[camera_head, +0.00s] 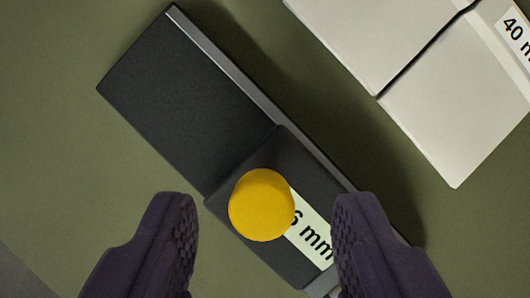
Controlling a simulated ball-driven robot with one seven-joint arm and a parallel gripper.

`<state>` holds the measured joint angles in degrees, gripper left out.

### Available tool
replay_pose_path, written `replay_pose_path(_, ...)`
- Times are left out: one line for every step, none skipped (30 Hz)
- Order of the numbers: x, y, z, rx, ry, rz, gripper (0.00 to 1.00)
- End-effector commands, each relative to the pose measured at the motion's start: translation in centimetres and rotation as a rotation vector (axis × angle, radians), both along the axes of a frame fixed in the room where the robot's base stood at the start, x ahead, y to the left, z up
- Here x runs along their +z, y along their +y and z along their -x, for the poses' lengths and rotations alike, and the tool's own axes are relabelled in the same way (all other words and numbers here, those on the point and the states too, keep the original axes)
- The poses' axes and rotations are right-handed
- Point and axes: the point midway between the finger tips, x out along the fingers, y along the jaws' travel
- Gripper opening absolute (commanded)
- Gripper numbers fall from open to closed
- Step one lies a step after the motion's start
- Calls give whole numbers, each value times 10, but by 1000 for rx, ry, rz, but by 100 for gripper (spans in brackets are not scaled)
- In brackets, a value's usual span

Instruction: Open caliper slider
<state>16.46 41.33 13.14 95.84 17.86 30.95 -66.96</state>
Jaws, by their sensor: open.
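The caliper is a dark grey bar (185,95) lying diagonally from upper left to lower right, with a lighter metal strip along its upper edge. Its slider (300,165) is a raised dark block on the lower right part. A round yellow knob (262,205) stands on the slider. A pale label (312,232) beside the knob reads "6 mm", with its left part hidden by the knob. My gripper (265,225) is open, one dark ridged finger on each side of the knob, apart from it. The right finger overlaps the slider's lower right end in the picture and hides part of it.
A pair of white blocks (450,120) with a dark gap between them lies at the upper right, with a label (515,30) reading "40 m", cut off by the frame edge. The olive green surface (60,180) is clear at the left.

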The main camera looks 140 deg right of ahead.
Motion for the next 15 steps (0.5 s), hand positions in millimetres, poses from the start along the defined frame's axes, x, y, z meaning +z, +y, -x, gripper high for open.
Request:
replay_pose_path(-7, 2, -2, 0, 0, 0, 51)
replay_pose_path(-9, 3, -3, 1, -1, 1, 51)
replay_pose_path(-12, 4, -4, 1, -2, 0, 51)
replay_pose_path(-13, 4, -4, 1, -2, 0, 51)
replay_pose_path(-14, 5, -4, 0, -1, 0, 51)
replay_pose_path(-15, 5, -5, 0, -1, 0, 51)
replay_pose_path(-15, 5, -5, 0, -1, 0, 51)
replay_pose_path(-15, 5, -5, 0, -1, 0, 51)
replay_pose_path(-15, 5, -5, 0, -1, 0, 51)
replay_pose_path(-14, 5, -5, 0, -1, 0, 51)
replay_pose_path(-14, 5, -5, 0, -1, 0, 51)
replay_pose_path(-14, 5, -5, 0, -1, 0, 51)
replay_pose_path(-14, 5, -5, 0, -1, 0, 47)
replay_pose_path(-14, 5, -5, 0, -1, 0, 40)
replay_pose_path(-14, 5, -5, 0, -1, 0, 31)
